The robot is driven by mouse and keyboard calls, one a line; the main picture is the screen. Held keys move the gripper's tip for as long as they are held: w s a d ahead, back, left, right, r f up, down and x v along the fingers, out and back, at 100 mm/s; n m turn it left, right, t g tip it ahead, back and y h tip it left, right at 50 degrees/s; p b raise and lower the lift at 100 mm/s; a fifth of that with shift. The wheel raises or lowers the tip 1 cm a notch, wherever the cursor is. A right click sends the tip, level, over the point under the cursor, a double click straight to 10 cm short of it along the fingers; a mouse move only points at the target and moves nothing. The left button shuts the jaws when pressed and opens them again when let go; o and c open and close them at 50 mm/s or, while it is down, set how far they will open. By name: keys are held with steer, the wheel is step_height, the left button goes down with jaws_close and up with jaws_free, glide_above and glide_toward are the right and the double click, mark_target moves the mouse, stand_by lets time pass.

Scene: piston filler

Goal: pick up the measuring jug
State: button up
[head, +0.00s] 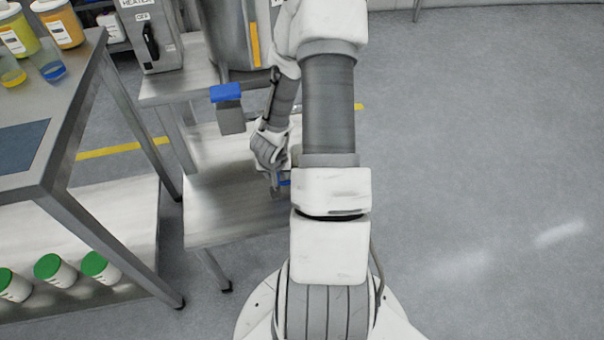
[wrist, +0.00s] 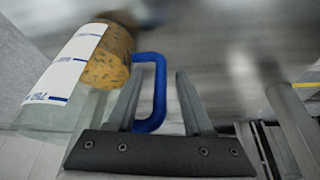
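The measuring jug (wrist: 68,72) is at the left of the wrist view. It is clear, with a white label with blue marks and speckled orange contents. Its blue handle (wrist: 160,92) stands between the fingers of my gripper (wrist: 157,76). The fingers are apart, with gaps visible on both sides of the handle's upright bar. In the head view my gripper (head: 277,187) is low over the steel shelf (head: 225,205). Only a blue bit of the handle (head: 285,183) shows there; my arm hides the jug's body.
A grey part with a blue top (head: 228,95) hangs just left of my arm, below the machine. The steel table (head: 75,95) at left holds several containers, with green-lidded jars (head: 52,268) below. The floor at right is clear.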

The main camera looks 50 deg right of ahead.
jaws_close()
stand_by(1.2)
